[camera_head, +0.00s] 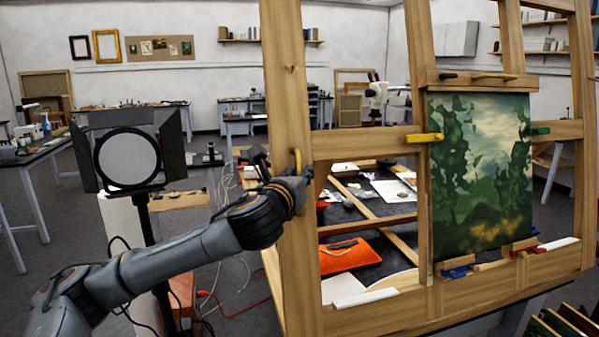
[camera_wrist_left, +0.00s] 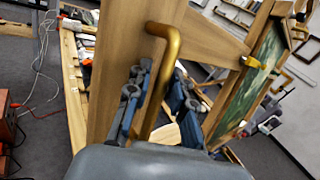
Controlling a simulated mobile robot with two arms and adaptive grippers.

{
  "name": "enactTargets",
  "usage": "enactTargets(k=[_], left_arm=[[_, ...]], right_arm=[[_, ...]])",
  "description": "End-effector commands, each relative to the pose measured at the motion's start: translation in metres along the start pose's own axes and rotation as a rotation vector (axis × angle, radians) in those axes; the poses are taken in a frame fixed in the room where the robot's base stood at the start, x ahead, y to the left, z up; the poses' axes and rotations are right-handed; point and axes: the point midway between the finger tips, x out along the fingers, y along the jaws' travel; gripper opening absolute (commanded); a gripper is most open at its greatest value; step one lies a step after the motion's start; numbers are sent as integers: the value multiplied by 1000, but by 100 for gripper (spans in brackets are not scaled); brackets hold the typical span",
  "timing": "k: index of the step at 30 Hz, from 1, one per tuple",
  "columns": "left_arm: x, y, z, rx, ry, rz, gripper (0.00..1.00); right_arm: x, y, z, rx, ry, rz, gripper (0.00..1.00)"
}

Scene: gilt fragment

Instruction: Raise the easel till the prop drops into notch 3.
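The easel is a large wooden frame (camera_head: 284,120) that fills the right half of the head view, leaning slightly. A painting of green trees (camera_head: 482,170) is held on it by wooden ledges and coloured clamps. A brass handle (camera_wrist_left: 168,75) stands out from the easel's left upright. My left gripper (camera_head: 296,183) is at this handle. In the left wrist view its fingers (camera_wrist_left: 160,100) lie close on both sides of the bar, and it looks shut on it. The prop and its notches cannot be made out. My right gripper is not in view.
A studio lamp (camera_head: 128,158) on a stand is left of the easel, behind my left arm. Cables (camera_head: 228,300) lie on the floor. Canvases (camera_head: 560,325) stand at the lower right.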

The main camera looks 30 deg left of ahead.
Motion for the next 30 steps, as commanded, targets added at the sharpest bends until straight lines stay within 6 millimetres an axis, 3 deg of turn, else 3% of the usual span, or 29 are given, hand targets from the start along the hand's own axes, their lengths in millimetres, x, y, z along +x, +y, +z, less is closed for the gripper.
enactTargets(k=[4,7,8,29,30], left_arm=[[0,0,0,0,0,0,22],[0,0,0,0,0,0,2],[0,0,0,0,0,0,0],[-18,-13,-2,23,-30,-9,0],[-18,-12,-2,23,-31,-9,16]], right_arm=[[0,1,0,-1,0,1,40],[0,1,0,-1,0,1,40],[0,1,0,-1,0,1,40],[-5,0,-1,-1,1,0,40],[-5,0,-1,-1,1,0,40]])
